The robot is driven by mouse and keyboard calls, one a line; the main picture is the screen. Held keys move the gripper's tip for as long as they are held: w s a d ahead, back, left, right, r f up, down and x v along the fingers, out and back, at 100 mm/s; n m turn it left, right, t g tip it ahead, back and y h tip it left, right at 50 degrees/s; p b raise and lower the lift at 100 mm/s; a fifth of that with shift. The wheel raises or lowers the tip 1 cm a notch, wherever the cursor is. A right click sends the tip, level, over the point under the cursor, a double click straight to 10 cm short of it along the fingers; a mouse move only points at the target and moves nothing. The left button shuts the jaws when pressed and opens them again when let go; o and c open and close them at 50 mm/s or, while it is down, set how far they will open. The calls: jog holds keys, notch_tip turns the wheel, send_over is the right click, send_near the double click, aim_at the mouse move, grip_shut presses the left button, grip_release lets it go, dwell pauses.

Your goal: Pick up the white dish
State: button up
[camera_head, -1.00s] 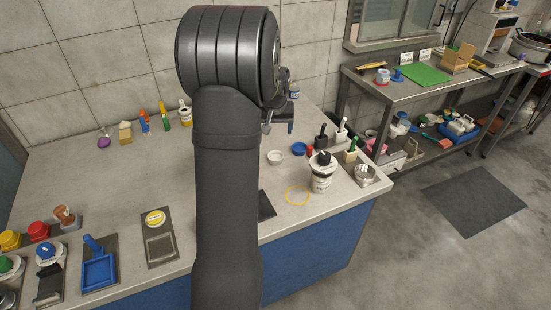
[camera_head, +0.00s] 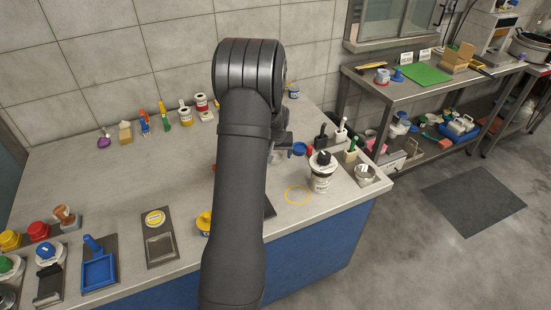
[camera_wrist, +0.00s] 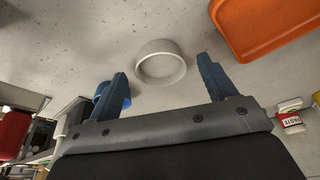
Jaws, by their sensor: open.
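The white dish (camera_wrist: 148,68) is a small round shallow bowl on the grey counter, upright, seen in the wrist view. My gripper (camera_wrist: 161,66) is open, with its two blue-grey fingers spread to either side of the dish's near side in that picture. The dish shows between the fingertips and I see no contact. How far the fingers are above the counter I cannot tell.
A blue dish (camera_head: 299,149) stands close by; it shows behind the left finger in the wrist view (camera_wrist: 125,102). An orange tray (camera_wrist: 265,25) lies at upper right there. A white tub with a black top (camera_head: 322,175) and a yellow ring (camera_head: 298,195) are nearby on the counter.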

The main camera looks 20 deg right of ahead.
jog(key=shift+w+d+f, duration=0.1)
jog(key=shift+w+f, duration=0.1)
jog(key=shift+f, duration=0.5)
jog(key=c, duration=1)
jog(key=shift+r, duration=0.1)
jog(key=shift+c, duration=0.2)
